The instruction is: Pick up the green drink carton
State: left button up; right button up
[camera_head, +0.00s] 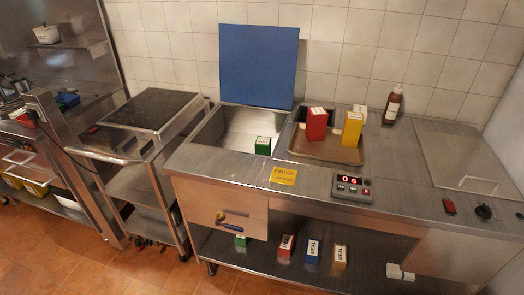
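A small green carton (263,146) with a whitish top stands upright at the right front of the open steel basin (212,130). I cannot tell whether it rests on the basin floor or on its rim. Another green box (240,240) sits on the lower shelf under the counter, partly hidden by the front panel. Neither of my grippers is in view, and nothing is seen touching either green item.
A tray (300,149) right of the basin holds a red carton (316,124) and a yellow carton (352,129). A raised blue lid (258,65) stands behind the basin. A brown bottle (392,105) stands by the wall. Red, blue and tan boxes (339,257) sit below.

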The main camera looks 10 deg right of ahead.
aim_at(263, 145)
jog(key=i+j+z, duration=0.3)
jog(key=i+j, duration=0.2)
jog(key=i+j+z, duration=0.3)
jog(key=j, duration=0.3)
jog(key=i, duration=0.1)
